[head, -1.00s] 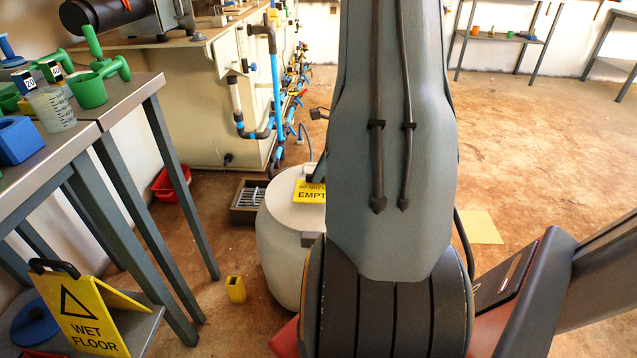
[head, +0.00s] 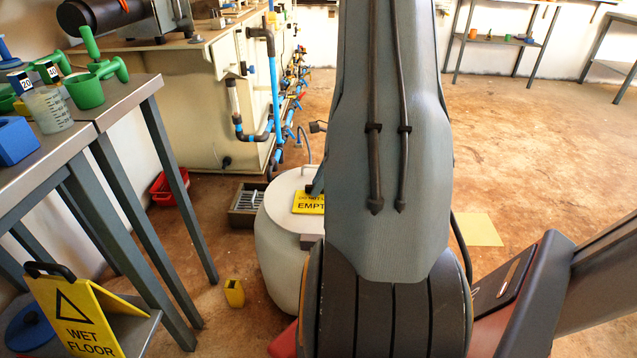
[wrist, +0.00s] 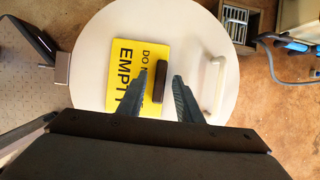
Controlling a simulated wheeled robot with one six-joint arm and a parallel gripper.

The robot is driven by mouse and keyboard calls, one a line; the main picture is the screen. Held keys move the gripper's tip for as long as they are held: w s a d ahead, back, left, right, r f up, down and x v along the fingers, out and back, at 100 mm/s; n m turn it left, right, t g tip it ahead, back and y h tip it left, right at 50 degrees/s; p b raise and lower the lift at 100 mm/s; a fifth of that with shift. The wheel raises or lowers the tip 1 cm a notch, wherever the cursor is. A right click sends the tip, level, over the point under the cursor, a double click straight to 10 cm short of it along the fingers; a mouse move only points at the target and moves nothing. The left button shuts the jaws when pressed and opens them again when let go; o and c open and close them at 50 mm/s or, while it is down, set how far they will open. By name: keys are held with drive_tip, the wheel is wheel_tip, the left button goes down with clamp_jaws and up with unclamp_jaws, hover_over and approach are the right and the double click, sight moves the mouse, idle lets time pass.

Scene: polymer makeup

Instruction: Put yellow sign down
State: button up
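A yellow sign (wrist: 125,72) with black letters reading "DO NO…" and "EMPT…" rests on the round white lid (wrist: 95,45) of a drum. Its dark handle (wrist: 160,82) points up toward the wrist camera. My gripper (wrist: 160,74) is over the sign with its fingers apart, one on each side of the handle, with a visible gap on both sides. In the head view the sign (head: 309,202) shows on the drum (head: 283,235), partly hidden by my arm. My gripper is mostly hidden there.
A yellow wet floor sign (head: 75,315) stands on a low shelf at the left. A metal table (head: 120,100) with green and blue vessels is above it. A small yellow container (head: 234,293) is on the floor. A pale lid handle (wrist: 213,85) is beside the sign.

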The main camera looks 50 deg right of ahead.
drive_tip(key=p+v, duration=0.3)
drive_tip(key=v, duration=0.9)
drive_tip(key=shift+r, duration=0.2)
drive_tip(key=w+a+r+n+g, duration=0.1)
drive_tip(key=a+r+n, duration=0.3)
drive_tip(key=a, duration=0.6)
drive_tip(key=w+a+r+n+g, duration=0.1)
drive_tip(key=a+r+n, duration=0.2)
drive_tip(key=a+n, duration=0.5)
drive_tip(key=w+a+r+n+g, duration=0.1)
drive_tip(key=a+r+n, duration=0.15)
drive_tip(key=a, duration=0.85)
drive_tip(key=s+a+r+n+h, duration=0.1)
drive_tip(key=s+a+r+n, duration=0.1)
drive_tip(key=s+a+n, duration=0.6)
drive_tip(key=s+a+r+n+h, duration=0.1)
drive_tip(key=s+a+r+n, duration=0.2)
drive_tip(key=s+a+n, duration=0.6)
drive_tip(key=a, duration=0.3)
drive_tip(key=shift+s, duration=0.25)
